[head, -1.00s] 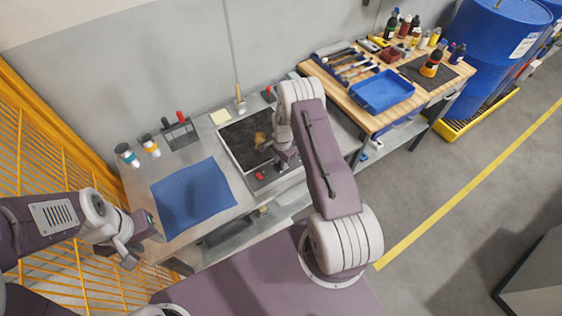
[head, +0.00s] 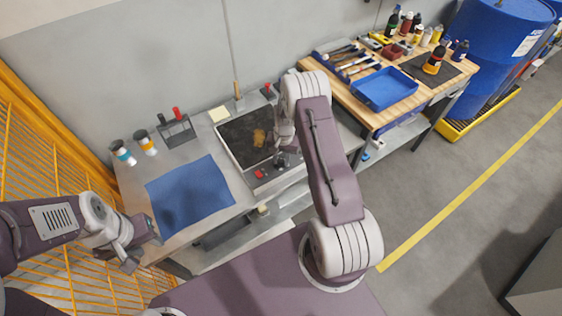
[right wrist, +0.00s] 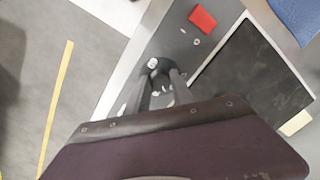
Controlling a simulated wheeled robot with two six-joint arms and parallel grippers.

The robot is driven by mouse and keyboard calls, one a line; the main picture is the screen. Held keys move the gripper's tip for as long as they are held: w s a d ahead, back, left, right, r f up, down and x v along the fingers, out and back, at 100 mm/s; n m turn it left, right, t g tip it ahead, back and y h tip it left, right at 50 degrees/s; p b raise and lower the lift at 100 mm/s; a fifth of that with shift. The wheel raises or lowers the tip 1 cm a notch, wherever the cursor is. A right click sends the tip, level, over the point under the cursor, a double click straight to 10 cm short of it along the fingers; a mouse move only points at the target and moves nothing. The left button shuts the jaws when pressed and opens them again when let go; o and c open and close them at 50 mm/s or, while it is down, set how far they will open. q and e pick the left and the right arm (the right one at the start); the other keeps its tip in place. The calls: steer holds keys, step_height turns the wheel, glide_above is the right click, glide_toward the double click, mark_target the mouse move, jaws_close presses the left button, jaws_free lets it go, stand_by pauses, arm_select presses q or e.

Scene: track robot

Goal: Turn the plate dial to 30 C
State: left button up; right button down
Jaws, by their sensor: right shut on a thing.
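The hot plate (head: 231,153) is a dark square slab in a pale frame, with a brown stain on top, standing on the grey bench. Its grey front panel (right wrist: 178,42) carries a dark round dial (right wrist: 155,66) with a pale mark, and a red switch (right wrist: 202,18) that also shows in the head view (head: 259,173). My right gripper (right wrist: 161,86) is shut on the dial from above; its fingers hide part of it. The dial's scale is too small to read. My left gripper (head: 142,252) hangs left of the bench's front corner, its jaws unclear.
A blue mat (head: 188,198) lies left of the plate. Jars (head: 145,142) and a small rack (head: 177,131) stand behind it. A wooden table (head: 360,116) with a blue tray (head: 384,88) is at the right. A yellow mesh fence (head: 50,165) stands at the left.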

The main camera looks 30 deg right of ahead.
steer(key=n+b, duration=0.1)
steer(key=n, duration=0.3)
steer(key=shift+w+d+b, duration=0.1)
steer(key=shift+w+b, duration=0.05)
steer(key=shift+b, duration=0.15)
steer(key=shift+n+b, duration=0.35)
steer(key=shift+n, duration=0.75)
steer(key=shift+r, duration=0.1)
steer(key=c, duration=1.1)
jaws_free()
